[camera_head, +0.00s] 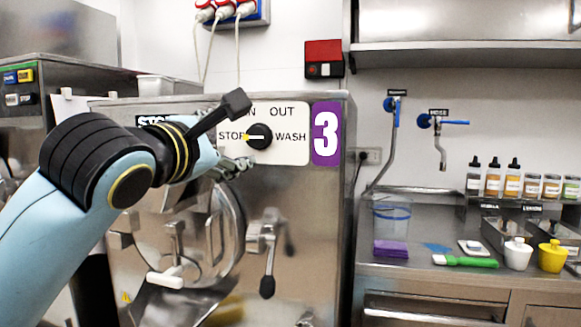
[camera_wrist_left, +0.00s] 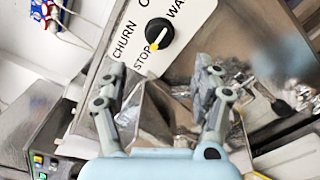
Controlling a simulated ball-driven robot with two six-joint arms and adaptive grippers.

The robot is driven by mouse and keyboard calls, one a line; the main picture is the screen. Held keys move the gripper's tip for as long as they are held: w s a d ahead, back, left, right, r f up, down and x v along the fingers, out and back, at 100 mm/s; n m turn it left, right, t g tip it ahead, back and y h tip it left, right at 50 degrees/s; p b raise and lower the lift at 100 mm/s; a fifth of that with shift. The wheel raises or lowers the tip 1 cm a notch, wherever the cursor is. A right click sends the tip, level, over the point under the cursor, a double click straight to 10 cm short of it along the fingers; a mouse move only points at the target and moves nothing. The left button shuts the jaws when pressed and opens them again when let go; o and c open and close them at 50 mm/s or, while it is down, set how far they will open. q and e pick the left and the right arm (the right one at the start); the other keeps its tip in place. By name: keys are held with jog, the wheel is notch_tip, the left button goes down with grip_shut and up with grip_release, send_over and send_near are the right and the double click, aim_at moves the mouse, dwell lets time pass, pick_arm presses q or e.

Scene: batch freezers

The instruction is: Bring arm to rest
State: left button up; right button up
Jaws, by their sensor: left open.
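My left arm (camera_head: 95,170) reaches in from the left of the head view, in front of a steel batch freezer (camera_head: 330,230) marked with a purple 3. My left gripper (camera_head: 236,165) is close to the freezer's front, just below and left of the black selector knob (camera_head: 258,136). The knob's yellow mark points at STOP. In the left wrist view the left gripper (camera_wrist_left: 165,85) has its two fingers spread with nothing between them. The knob (camera_wrist_left: 160,33) is beyond the fingertips there, apart from them. My right gripper is not in view.
Below the panel are a round hatch (camera_head: 225,235), a lever (camera_head: 268,260) and a spout. On the right, a steel counter (camera_head: 400,262) carries a clear jug (camera_head: 390,220), a green-handled spatula (camera_head: 465,261), cups and bottles. Another machine (camera_head: 60,85) stands at left.

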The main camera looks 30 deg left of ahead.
pick_arm(q)
jog(key=shift+f, duration=0.1)
jog(key=s+f+m+g, duration=0.4)
jog(key=f+m, duration=0.4)
jog(key=f, duration=0.4)
jog(key=s+d+f+m+g+h, duration=0.25)
jog(key=s+f+m+g, duration=0.25)
jog(key=s+f+m, duration=0.5)
jog(key=s+d+f+m+g+h, duration=0.1)
jog(key=s+d+f+m+g, duration=0.3)
jog(key=s+f+m, duration=0.6)
jog(key=s+a+f+g+b, duration=0.1)
jog(key=s+a+f+b, duration=0.15)
jog(key=f, duration=1.45)
jog(key=s+a+f+g+b, duration=0.1)
jog(key=f+b, duration=0.2)
jog(key=f, duration=1.5)
jog(key=s+f+g+b, duration=0.1)
jog(key=s+f+b, duration=0.2)
jog(key=s+f, duration=1.3)
jog(key=shift+s+a+f+n, duration=0.35)
jog(key=shift+f+n, duration=0.05)
jog(key=shift+f, duration=0.05)
